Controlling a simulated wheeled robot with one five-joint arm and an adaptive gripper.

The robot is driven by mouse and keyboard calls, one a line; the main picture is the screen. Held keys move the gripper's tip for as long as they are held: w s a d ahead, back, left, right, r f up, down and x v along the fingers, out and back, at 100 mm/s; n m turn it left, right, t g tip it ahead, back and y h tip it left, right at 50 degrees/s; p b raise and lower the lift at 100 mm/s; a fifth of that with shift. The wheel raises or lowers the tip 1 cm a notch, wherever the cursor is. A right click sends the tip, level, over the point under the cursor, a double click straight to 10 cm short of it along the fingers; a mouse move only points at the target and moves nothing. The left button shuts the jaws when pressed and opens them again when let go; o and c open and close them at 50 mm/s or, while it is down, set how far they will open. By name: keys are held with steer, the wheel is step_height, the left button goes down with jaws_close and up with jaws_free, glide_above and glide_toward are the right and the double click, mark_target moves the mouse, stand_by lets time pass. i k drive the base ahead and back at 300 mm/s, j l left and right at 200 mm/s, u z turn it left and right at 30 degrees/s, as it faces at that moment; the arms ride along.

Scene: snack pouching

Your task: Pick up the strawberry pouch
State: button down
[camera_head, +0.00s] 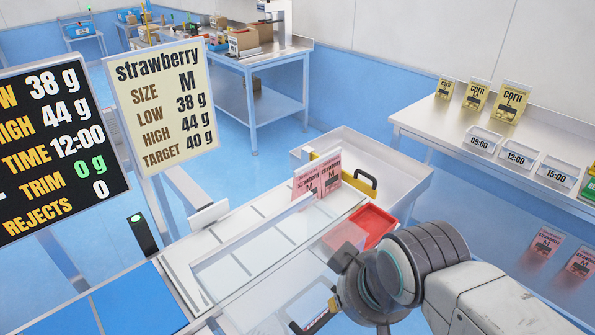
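Two pink strawberry pouches marked M stand close together on the pale work surface: the left pouch (306,183) and the right pouch (330,167). Two more pink pouches, a nearer one (580,263) and a farther one (545,243), show at the far right, below the bench top. My gripper (340,280) is at the lower middle, nearer to me than the standing pair and apart from it. Its dark parts are seen from behind, and my wrist hides much of it. I cannot see whether its fingers are open or whether they hold anything.
A red tray (378,222) lies between my gripper and the standing pouches. The right bench (410,112) bears several corn pouches and time signs. A strawberry sign (165,105) stands left. Blue floor is open behind.

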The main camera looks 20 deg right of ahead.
mark_target(306, 177)
steer(key=i+l+u, duration=0.15)
steer(key=l, duration=0.25)
steer(key=i+l+u, duration=0.2)
steer(key=l, duration=0.25)
steer(key=i+l+u, duration=0.15)
steer(key=l, duration=0.3)
steer(key=l+u, duration=0.2)
steer(key=l, duration=0.3)
steer(key=i+l+u, duration=0.15)
steer(key=l, duration=0.35)
